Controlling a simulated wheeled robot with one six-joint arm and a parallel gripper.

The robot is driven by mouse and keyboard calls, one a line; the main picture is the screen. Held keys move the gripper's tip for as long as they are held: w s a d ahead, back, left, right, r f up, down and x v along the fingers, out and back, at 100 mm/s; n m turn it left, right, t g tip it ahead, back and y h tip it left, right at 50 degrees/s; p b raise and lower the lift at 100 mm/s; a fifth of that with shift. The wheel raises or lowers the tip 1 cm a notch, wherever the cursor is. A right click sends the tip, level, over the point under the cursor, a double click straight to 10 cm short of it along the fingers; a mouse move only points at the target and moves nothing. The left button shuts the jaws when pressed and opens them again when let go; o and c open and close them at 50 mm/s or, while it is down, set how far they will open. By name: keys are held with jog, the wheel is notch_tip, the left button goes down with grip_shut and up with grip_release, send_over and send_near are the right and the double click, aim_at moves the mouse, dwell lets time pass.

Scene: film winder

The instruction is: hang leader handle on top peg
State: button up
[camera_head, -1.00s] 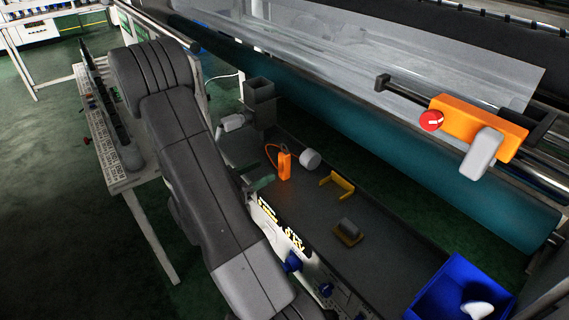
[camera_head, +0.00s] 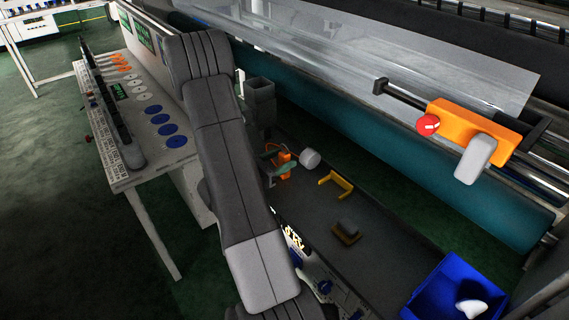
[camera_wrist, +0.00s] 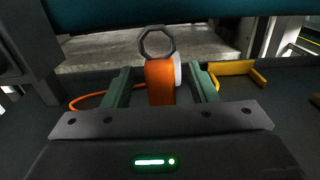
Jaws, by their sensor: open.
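The leader handle, an orange block (camera_wrist: 160,82) with a dark ring (camera_wrist: 157,43) on top, stands upright in the wrist view, with an orange cord (camera_wrist: 90,98) beside it. My gripper (camera_wrist: 158,85) is open, one green finger on each side of the handle, with gaps showing. In the head view the handle (camera_head: 284,158) is partly hidden by my gripper (camera_head: 277,160). I cannot make out the top peg in either view.
A white cylinder (camera_head: 311,158) stands close to the handle. A yellow bracket (camera_head: 336,184), a small block on a yellow base (camera_head: 346,232) and a blue bin (camera_head: 456,292) lie rightward. An orange carriage (camera_head: 474,127) with a red knob sits on the rail.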

jog(key=c, duration=1.1)
jog(key=shift+r, duration=0.15)
notch_tip(320, 180, up, 10)
